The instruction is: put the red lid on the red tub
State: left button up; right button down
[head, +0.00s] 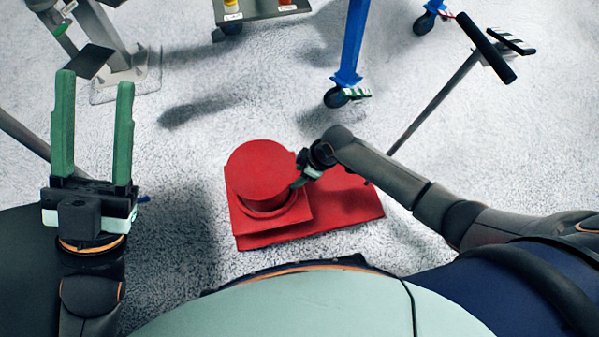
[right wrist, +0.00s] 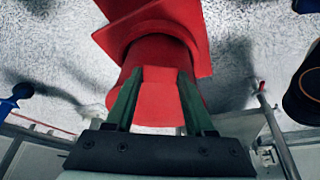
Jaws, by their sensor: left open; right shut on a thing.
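A round red piece with a flat top, which looks like the red lid (head: 262,168), is above a red square-edged part with a round rim, which looks like the red tub (head: 297,213). The lid covers most of the tub from above, so I cannot tell whether they touch. My right gripper (head: 298,183) is shut on the lid at its right side. In the right wrist view, the fingers (right wrist: 157,100) close around a red block-like part, with red round and square parts beyond. My left gripper (head: 95,130) is open and empty at the left, well apart from the red pieces.
A flat red slab (head: 350,202) lies under and to the right of the tub on the speckled light floor. A blue post with a caster (head: 350,60) stands behind. A thin grey pole with a black handle (head: 485,47) is at the right. Floor left of the red pieces is clear.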

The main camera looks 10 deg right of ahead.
pick_arm(q)
jog(key=shift+f, duration=0.1)
pick_arm(e)
jog(key=shift+f, duration=0.1)
jog(key=shift+c, duration=0.9)
grip_release()
jog(key=p+v, duration=0.1)
jog(key=v, duration=0.1)
jog(key=shift+d+r+p, duration=0.1)
jog(key=shift+r+p, duration=0.2)
jog(key=shift+p, duration=0.05)
pick_arm(q)
jog(key=w+f+n+g+y+p, duration=0.1)
jog(key=w+f+n+y, duration=0.1)
jog(key=f, duration=0.4)
jog(key=w+a+f+n+g+y+p, duration=0.1)
jog(key=w+f+n+g+y, duration=0.1)
jog(key=f+y, duration=0.3)
jog(key=w+a+f+n+g+y+p, duration=0.1)
jog(key=w+f+n+g+y+p, duration=0.1)
jog(key=f, duration=0.5)
jog(key=shift+w+n+y, duration=0.5)
jog(key=shift+n+y, duration=0.3)
jog(key=shift+n, duration=0.3)
pick_arm(e)
jog(key=v, duration=1)
pick_arm(q)
jog(key=shift+f, duration=0.1)
pick_arm(e)
jog(key=shift+s+f, duration=0.1)
